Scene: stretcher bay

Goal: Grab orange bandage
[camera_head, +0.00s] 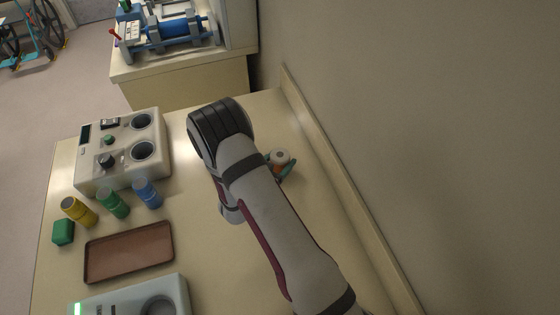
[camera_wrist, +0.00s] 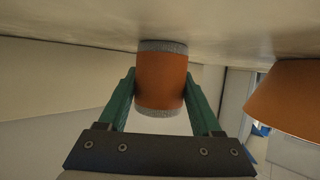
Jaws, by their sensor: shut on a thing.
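The orange bandage (camera_wrist: 161,78) is a roll with an orange wrap and grey ends. In the wrist view it sits between the two green fingers of my gripper (camera_wrist: 160,88), which are shut on it from both sides. In the head view the pale round end of the bandage (camera_head: 279,156) shows just right of my arm, with a little orange below it. One teal finger of my gripper (camera_head: 285,169) shows beside it; the rest is hidden behind my arm. I cannot tell whether the bandage touches the table.
A brown tray (camera_head: 130,251), yellow, green and blue cylinders (camera_head: 148,193), a green block (camera_head: 63,232) and a control box (camera_head: 122,150) stand on the left. A wall (camera_head: 430,120) bounds the right. An unclear orange-brown rounded shape (camera_wrist: 291,98) is at right in the wrist view.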

